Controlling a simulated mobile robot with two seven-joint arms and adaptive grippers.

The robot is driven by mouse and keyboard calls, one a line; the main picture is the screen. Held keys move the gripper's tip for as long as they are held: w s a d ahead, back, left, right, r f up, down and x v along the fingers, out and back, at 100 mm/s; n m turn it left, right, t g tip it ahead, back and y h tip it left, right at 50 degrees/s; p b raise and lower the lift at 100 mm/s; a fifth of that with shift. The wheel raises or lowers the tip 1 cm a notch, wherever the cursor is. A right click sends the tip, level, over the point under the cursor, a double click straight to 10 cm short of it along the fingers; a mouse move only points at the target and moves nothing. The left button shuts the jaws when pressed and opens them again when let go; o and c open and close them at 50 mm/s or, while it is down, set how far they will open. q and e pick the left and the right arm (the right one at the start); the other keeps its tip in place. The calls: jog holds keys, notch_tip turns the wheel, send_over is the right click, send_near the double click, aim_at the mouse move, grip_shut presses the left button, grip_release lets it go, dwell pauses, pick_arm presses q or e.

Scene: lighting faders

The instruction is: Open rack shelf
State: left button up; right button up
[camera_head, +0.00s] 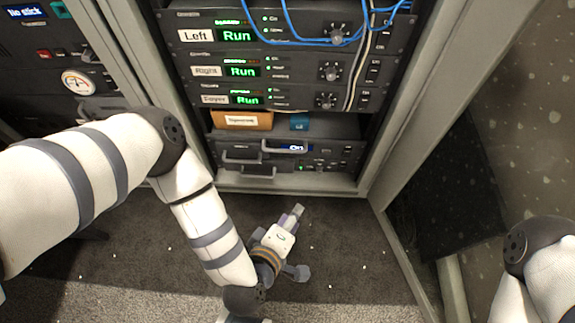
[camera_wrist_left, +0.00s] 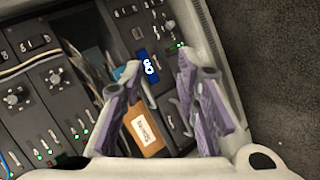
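The equipment rack (camera_head: 363,120) stands ahead with its front open. Low in it is an open bay holding an orange-brown labelled box (camera_head: 242,120) and a small blue item (camera_head: 299,123). Just below, a dark front panel (camera_head: 330,153) carries grey bar handles (camera_head: 284,149) and a small lit display. My left gripper (camera_head: 298,212) is low in front of the rack, below those handles and apart from them. My right gripper is out of view.
Above the bay are several rack units labelled Left and Right with green Run displays (camera_head: 238,35) and knobs. Blue cables (camera_head: 290,35) hang across the top one. Dark carpet (camera_head: 340,260) before the rack is clear.

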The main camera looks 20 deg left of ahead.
aim_at(283, 151)
pick_arm(q)
jog(key=w+a+f+n+t+y+b, duration=0.1)
jog(key=w+a+f+n+b, duration=0.1)
jog(key=w, duration=0.4)
jog(key=w+a+f+n+t+y+b, duration=0.1)
jog(key=w+a+n+y+b, duration=0.1)
jog(key=w+a+b, duration=0.2)
jog(key=w+a+f+n+t+y+b, duration=0.1)
jog(key=w+a+f+n+y+b, duration=0.1)
jog(key=w, duration=0.8)
jog(key=shift+w+a+f+n+t+b, duration=0.1)
jog(key=shift+a+f+n+t+b, duration=0.05)
jog(key=shift+a+n+t+b, duration=0.15)
jog(key=shift+w+a+f+n+t+b, duration=0.15)
jog(key=shift+a+n+b, duration=0.1)
jog(key=shift+a, duration=0.15)
grip_shut()
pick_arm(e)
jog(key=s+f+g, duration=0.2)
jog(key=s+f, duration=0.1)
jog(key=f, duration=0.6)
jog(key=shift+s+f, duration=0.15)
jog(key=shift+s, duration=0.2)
